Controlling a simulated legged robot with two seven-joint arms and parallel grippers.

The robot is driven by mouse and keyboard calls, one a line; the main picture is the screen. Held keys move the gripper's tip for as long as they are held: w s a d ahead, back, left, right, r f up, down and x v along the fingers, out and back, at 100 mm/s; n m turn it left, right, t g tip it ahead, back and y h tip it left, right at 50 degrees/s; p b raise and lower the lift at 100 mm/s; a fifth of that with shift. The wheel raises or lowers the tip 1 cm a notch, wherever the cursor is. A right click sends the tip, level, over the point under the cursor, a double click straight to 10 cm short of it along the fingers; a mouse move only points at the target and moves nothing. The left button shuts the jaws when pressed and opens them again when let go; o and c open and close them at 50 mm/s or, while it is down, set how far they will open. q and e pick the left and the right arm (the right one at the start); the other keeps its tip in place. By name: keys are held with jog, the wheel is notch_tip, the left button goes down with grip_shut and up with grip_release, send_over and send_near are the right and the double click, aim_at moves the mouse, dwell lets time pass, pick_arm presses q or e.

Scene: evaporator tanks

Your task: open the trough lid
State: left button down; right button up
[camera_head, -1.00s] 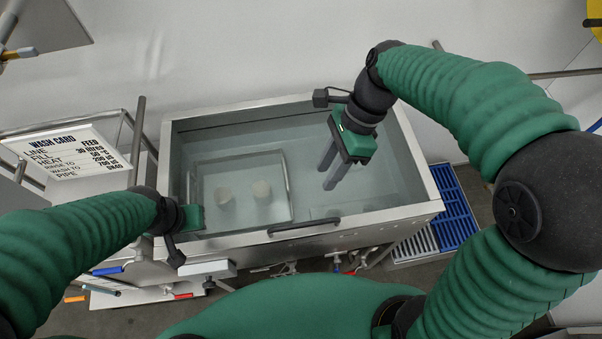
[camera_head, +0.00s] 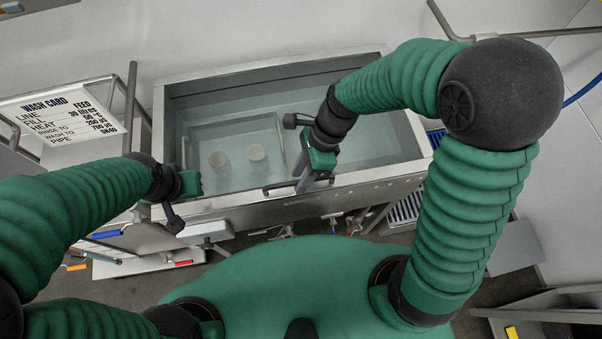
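The steel trough (camera_head: 398,175) stands in front of me, with a bluish, see-through surface across its top. I cannot tell clear lid from water there. My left gripper (camera_head: 194,184) is at the trough's front left corner. Its fingers are mostly hidden. The lid looks down, with no raised edge visible.
A wire-framed basket (camera_head: 283,150) with two pale round pieces shows inside the trough. A wash card (camera_head: 70,117) stands at the left. Valves and pipes run below the front edge.

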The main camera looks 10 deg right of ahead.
jog(key=shift+w+a, duration=0.15)
jog(key=shift+w, duration=0.05)
jog(key=c, duration=0.5)
grip_shut()
dwell(0.7)
